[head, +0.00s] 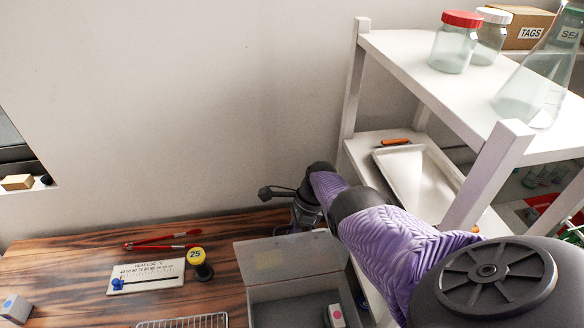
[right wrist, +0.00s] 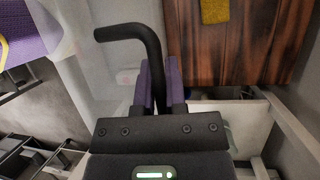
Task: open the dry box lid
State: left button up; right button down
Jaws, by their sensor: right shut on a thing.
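The dry box (head: 262,312) is a grey, open-topped box at the table's front right. Its translucent lid (head: 290,262) stands raised along the back of the box, tilted back, with a faint label on it. My right gripper (head: 306,216) is at the lid's upper edge. The pale lid shows left of the fingers (right wrist: 105,60). My left gripper is out of view.
A small block (head: 336,315) with a pink dot is in the box. A wire rack (head: 185,321), yellow-capped vial (head: 197,262), heat log card (head: 147,277) and red tongs (head: 160,241) lie to the left. A white shelf (head: 430,75) with glassware stands close right.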

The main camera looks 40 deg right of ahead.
jog(key=shift+f, duration=0.15)
jog(key=shift+s, duration=0.1)
jog(key=c, duration=0.7)
grip_release()
jog(key=p+v, duration=0.3)
jog(key=v, duration=0.2)
jog(key=p+v, duration=0.3)
jog(key=v, duration=0.2)
jog(key=shift+w, duration=0.2)
